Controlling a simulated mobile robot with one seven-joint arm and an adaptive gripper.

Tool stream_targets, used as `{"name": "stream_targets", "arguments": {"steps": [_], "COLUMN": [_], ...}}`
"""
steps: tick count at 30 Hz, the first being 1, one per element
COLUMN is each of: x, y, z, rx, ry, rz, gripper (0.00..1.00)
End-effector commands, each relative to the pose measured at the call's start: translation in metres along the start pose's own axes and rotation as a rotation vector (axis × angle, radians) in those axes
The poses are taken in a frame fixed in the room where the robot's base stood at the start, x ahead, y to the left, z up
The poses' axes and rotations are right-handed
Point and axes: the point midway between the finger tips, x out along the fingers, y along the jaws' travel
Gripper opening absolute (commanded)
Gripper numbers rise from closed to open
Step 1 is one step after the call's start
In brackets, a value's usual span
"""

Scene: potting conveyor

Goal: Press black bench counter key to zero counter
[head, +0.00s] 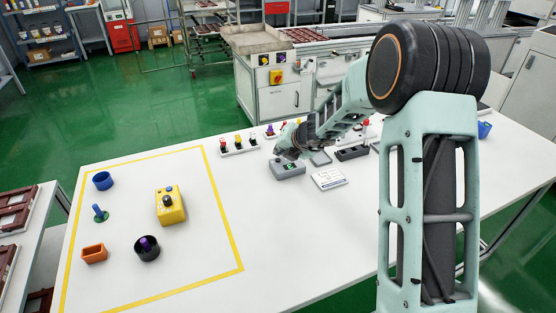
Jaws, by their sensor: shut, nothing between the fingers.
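A small grey box with a green patch on its face, which looks like the bench counter (291,171), sits on the white table near its back edge. My gripper (284,154) is shut and empty, pointing down at the back of this box. Its fingertips are very close to the box; I cannot tell whether they touch it. The black key cannot be made out at this size, and the gripper may cover it.
A white card (329,179) lies right of the counter, with a dark holder (352,153) behind it. A rack with coloured knobs (238,144) stands behind left. A yellow button box (169,206), cups and small parts stand inside the yellow outline. The table's front middle is clear.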

Motion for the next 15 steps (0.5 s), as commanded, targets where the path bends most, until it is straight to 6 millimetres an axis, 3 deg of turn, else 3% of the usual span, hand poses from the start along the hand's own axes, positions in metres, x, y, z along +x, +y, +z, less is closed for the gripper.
{"name": "stream_targets", "arguments": {"steps": [15], "x": [0.0062], "y": [-0.0045], "z": [-0.0045], "rx": [0.0], "ry": [0.0], "rz": [0.0], "gripper": [0.0]}}
